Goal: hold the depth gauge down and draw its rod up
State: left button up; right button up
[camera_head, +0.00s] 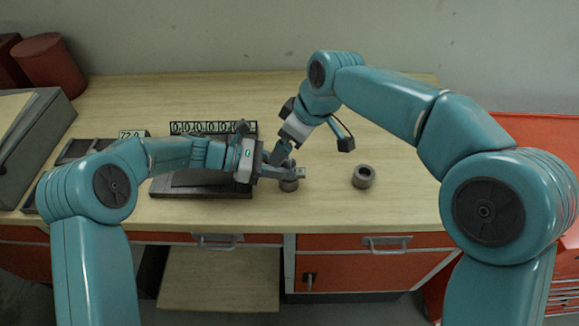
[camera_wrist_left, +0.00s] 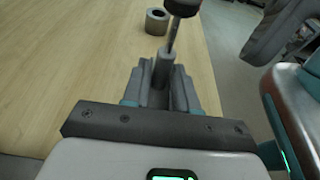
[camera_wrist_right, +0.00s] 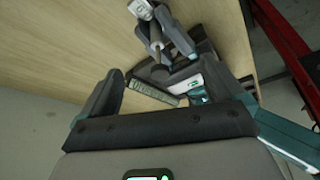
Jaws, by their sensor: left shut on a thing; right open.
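The depth gauge shows in the left wrist view as a grey sleeve (camera_wrist_left: 163,69) with a thin rod (camera_wrist_left: 173,38) and a dark knob (camera_wrist_left: 182,7) at the rod's end. My left gripper (camera_head: 297,173) is shut on the gauge's sleeve, above a grey cylinder (camera_head: 289,184). Whether the gauge's foot touches the cylinder is hidden. In the right wrist view the knob (camera_wrist_right: 160,73) lies ahead between the spread fingers of my right gripper (camera_wrist_right: 160,85). That gripper is open, does not grip the knob, and comes in from above in the head view.
A second hollow grey cylinder (camera_head: 364,177) stands to the right on the wooden bench (camera_head: 400,205). A digit strip (camera_head: 213,128) and a dark tray (camera_head: 205,191) lie left of the gauge. The bench right of the second cylinder is clear.

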jog(key=shift+r, duration=2.15)
pick_arm(q)
jog(key=o, duration=0.9)
jog(key=v, duration=1.2)
jog(key=shift+r, duration=0.1)
jog(key=shift+s, duration=0.1)
pick_arm(e)
jog(key=shift+s+f, duration=0.1)
jog(key=shift+s, duration=0.05)
